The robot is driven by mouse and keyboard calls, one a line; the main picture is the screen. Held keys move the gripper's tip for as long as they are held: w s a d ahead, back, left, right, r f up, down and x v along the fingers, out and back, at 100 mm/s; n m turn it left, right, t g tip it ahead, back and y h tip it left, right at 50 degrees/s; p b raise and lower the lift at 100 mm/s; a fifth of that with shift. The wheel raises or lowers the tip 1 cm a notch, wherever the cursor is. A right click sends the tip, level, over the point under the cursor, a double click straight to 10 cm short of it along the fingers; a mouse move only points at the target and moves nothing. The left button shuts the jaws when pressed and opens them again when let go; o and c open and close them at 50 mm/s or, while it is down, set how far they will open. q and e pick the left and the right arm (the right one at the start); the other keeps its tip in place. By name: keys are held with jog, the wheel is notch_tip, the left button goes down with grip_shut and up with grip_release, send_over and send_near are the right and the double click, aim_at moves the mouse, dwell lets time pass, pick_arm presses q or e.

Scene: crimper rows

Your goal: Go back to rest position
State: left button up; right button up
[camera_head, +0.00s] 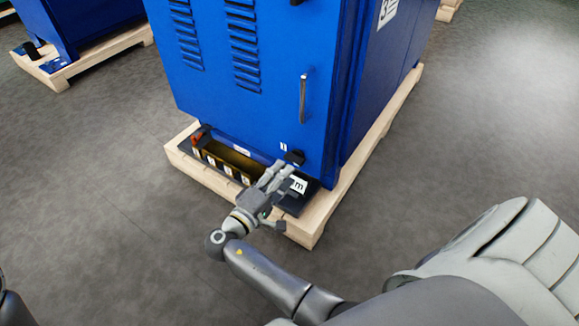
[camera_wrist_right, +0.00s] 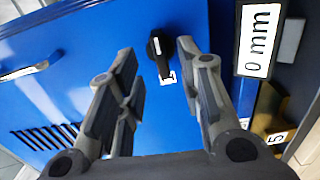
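My right gripper (camera_head: 277,173) is at the lower front of a blue cabinet (camera_head: 255,95), by its bottom right corner. In the right wrist view, the right gripper (camera_wrist_right: 156,55) has its two fingers spread apart with nothing held between them. A small black knob (camera_wrist_right: 160,52) on the blue door shows between and beyond the fingertips; it also shows in the head view (camera_head: 295,157), just past the gripper. I cannot tell whether the fingers touch it. My left gripper is not in view.
The cabinet stands on a wooden pallet (camera_head: 325,215). At its foot is a black ledge with a yellow-lined opening (camera_head: 238,160) and a "0 mm" label (camera_wrist_right: 258,38). A door handle (camera_head: 302,98) is above. Another blue cabinet (camera_head: 90,18) stands at the upper left. Grey floor (camera_head: 100,210) lies clear.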

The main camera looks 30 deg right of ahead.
jog(key=shift+v, duration=1.1)
